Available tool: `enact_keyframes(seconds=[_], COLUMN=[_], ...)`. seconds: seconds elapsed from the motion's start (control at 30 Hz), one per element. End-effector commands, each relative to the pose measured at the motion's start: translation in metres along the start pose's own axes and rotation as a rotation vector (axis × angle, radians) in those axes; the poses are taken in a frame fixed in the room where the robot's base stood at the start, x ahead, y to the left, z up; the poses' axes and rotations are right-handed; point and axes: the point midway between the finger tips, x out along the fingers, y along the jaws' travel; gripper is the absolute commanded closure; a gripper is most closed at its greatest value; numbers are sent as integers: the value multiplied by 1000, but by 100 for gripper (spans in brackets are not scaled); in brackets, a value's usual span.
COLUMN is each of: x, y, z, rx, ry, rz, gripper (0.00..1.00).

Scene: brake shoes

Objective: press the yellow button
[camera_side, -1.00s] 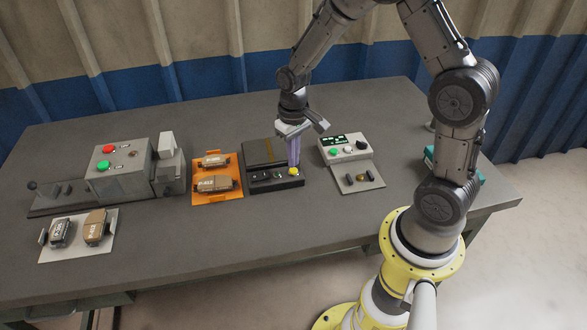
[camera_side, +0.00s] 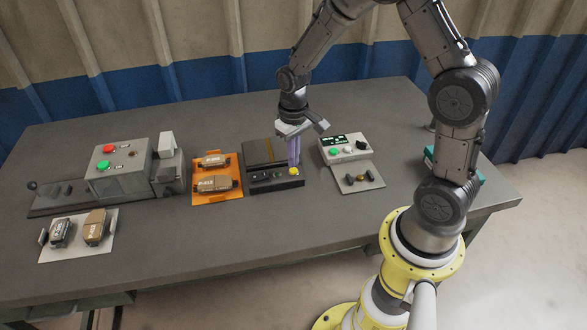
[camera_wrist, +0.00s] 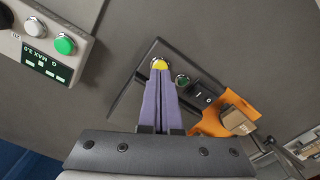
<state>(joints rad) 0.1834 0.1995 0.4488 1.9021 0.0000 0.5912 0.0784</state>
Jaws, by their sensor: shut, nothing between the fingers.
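The yellow button (camera_side: 294,171) sits at the right end of a low black panel (camera_side: 270,188) on the table. My gripper (camera_side: 294,165), with purple fingers, is shut and empty, pointing down with its tips right at the button. In the wrist view the fingertips (camera_wrist: 160,72) overlap the near part of the yellow button (camera_wrist: 160,63). I cannot tell whether the tips touch it or how far it is pressed.
Right of the panel stands a grey box with a green button (camera_side: 334,152). Left is an orange tray (camera_side: 205,200) with brown brake shoes. Farther left is a grey machine (camera_side: 118,185) with red and green buttons.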

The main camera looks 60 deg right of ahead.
Motion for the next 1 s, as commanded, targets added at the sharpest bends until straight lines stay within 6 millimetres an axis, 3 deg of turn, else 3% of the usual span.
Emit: enact_keyframes(seconds=[1.0], x=[12], y=[0], z=[0], rx=[0], ry=[-1], rz=[0], gripper=[100])
